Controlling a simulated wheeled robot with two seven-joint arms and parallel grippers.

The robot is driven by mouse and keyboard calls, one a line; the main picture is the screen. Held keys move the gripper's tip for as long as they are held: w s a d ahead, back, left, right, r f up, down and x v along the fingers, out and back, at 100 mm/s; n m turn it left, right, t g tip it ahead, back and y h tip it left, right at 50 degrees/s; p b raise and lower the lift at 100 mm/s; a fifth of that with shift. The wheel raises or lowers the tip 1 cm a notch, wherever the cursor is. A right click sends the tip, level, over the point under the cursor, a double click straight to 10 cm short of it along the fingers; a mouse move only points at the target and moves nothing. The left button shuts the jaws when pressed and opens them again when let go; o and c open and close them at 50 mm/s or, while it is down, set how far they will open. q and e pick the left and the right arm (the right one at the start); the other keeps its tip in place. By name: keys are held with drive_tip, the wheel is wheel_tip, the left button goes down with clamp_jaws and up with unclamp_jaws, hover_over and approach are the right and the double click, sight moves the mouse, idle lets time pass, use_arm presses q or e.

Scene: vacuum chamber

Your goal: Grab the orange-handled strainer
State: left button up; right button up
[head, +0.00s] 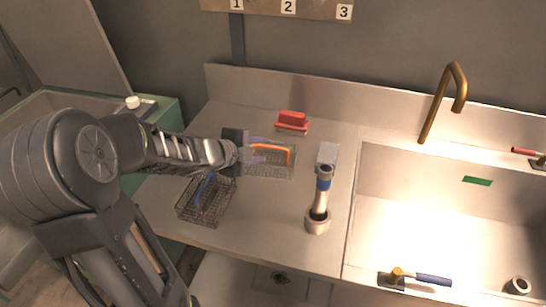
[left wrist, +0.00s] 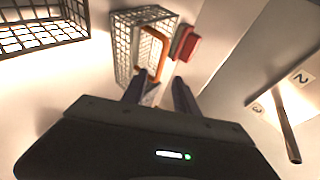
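The orange-handled strainer (head: 270,170) is a wire mesh basket on the steel counter, with an orange handle (head: 274,147) arching over it. In the left wrist view the strainer (left wrist: 122,47) and its orange handle (left wrist: 163,50) are just beyond my fingertips. My left gripper (head: 262,151) reaches in from the left at the handle's left end. In the left wrist view its two fingers (left wrist: 160,88) are apart, with the handle's near end close to the gap between them. I cannot tell whether they touch it. My right gripper is not in view.
A second mesh basket (head: 206,208) with a blue handle stands in front of my left forearm. A red block-like item (head: 292,121) is behind the strainer. The sink (head: 400,215) lies further right.

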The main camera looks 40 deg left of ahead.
sight(272, 148)
use_arm(q)
drive_tip(key=shift+b+x, duration=0.3)
drive_tip(key=shift+x, duration=1.1)
drive_tip(key=shift+b+x, duration=0.4)
drive_tip(key=shift+x, duration=2.25)
drive_tip(key=shift+r, duration=0.1)
drive_tip(key=shift+c, duration=0.6)
clamp_jaws()
drive_tip(key=shift+d, duration=0.1)
